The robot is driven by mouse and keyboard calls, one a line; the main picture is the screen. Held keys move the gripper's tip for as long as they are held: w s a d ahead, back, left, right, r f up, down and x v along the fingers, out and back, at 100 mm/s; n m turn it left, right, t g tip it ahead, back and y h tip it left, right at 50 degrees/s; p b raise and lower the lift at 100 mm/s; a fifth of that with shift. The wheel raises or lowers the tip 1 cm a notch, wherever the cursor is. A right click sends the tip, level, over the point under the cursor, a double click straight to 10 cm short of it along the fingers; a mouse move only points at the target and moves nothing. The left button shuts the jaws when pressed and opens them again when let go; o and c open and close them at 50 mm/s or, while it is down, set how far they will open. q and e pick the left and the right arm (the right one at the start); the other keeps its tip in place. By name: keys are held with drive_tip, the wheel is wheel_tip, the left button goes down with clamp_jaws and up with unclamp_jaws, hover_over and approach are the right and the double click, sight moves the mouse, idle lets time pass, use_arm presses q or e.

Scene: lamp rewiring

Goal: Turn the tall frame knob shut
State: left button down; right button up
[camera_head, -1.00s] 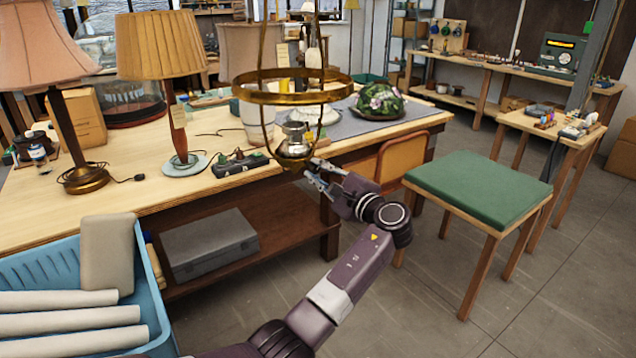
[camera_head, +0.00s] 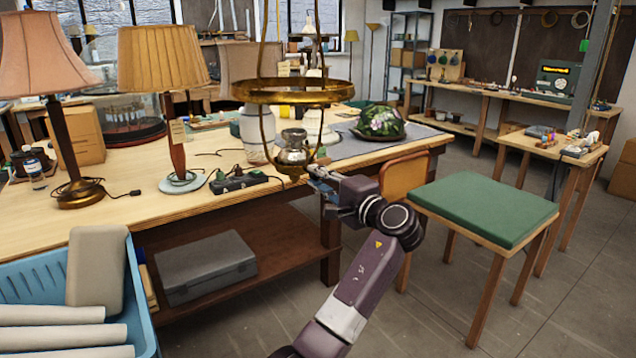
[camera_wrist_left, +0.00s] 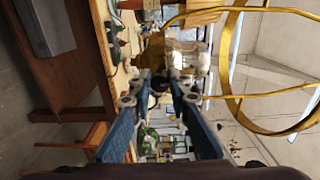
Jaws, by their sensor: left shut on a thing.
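The tall brass lamp frame (camera_head: 292,92) hangs in the middle of the head view, with a wide ring and a metal burner (camera_head: 292,150) low inside it. Its ring and curved bars also show at the right of the left wrist view (camera_wrist_left: 228,62). My left gripper (camera_head: 316,172) reaches in from the lower right to the burner's right side. In the left wrist view its two blue fingers (camera_wrist_left: 161,82) close on a small dark knob at the burner (camera_wrist_left: 170,52). The fingers mostly hide the knob, so its turn cannot be read. My right gripper is out of view.
The wooden workbench (camera_head: 150,208) behind holds two shaded lamps, a dark switch box (camera_head: 238,182) and a green leafy shade (camera_head: 378,122). A green-topped stool (camera_head: 482,208) stands right of my arm. A blue crate (camera_head: 142,300) with rolls is at lower left.

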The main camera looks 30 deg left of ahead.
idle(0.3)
use_arm(q)
drive_tip(key=c, duration=1.8)
unclamp_jaws()
drive_tip(key=v, duration=1.2)
